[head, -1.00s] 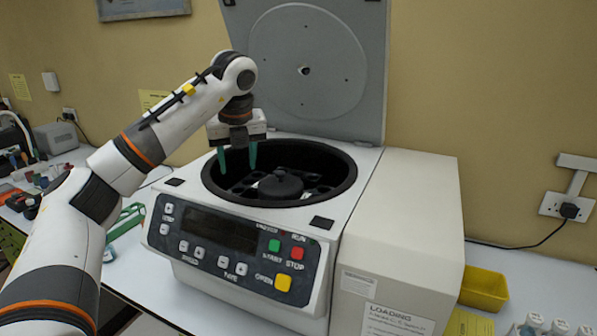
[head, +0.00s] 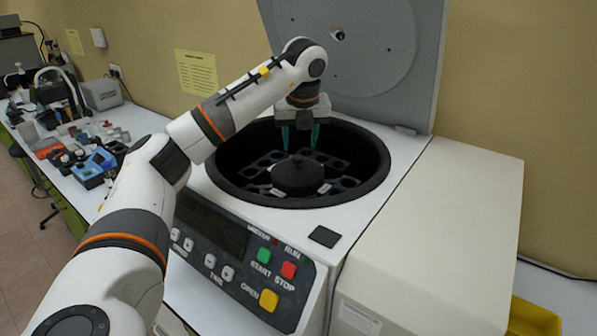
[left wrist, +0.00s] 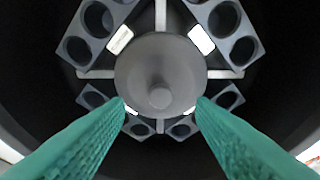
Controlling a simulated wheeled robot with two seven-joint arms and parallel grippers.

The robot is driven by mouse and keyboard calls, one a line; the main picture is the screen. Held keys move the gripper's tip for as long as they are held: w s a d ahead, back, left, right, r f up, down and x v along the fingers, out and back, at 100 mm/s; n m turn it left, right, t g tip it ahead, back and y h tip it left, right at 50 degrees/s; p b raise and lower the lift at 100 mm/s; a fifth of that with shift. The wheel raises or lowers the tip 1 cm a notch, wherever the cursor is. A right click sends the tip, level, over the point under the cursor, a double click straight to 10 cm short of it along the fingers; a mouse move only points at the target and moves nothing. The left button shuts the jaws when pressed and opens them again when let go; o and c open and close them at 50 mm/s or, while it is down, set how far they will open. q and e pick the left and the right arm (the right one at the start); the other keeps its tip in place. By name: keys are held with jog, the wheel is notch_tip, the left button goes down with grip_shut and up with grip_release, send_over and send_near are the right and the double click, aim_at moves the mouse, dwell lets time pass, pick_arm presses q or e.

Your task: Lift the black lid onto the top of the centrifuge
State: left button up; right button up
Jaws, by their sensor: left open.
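The black lid (head: 297,177) is a round dark cap with a small knob, seated at the middle of the rotor inside the open centrifuge (head: 420,235). In the left wrist view the lid (left wrist: 160,72) is grey and round, with its knob near the centre. My left gripper (head: 300,143) is open and empty, pointing down over the bowl above the lid. Its green fingers (left wrist: 160,103) stand apart on either side of the knob in the left wrist view, and I cannot tell how high they are above it. My right gripper is not in view.
The centrifuge's hinged grey cover (head: 345,50) stands raised behind the bowl. The dark bowl wall (head: 372,160) surrounds the rotor and its empty-looking slots. The flat white top (head: 445,200) at the right is clear. A yellow bin (head: 533,318) is at the lower right.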

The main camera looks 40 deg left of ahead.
aim_at(298, 158)
pick_arm(q)
jog(key=shift+w+a+f, duration=0.15)
jog(key=shift+a+f, duration=0.05)
jog(key=shift+f, duration=0.4)
jog(key=p+x, duration=0.2)
jog(key=x, duration=0.2)
jog(key=shift+a+f+p, duration=0.1)
jog(key=shift+a+p, duration=0.05)
jog(key=shift+p, duration=0.2)
jog(key=shift+f, duration=0.35)
grip_shut()
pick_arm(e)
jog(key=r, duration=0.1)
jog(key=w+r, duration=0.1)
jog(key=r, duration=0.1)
pick_arm(q)
jog(key=shift+r, duration=0.1)
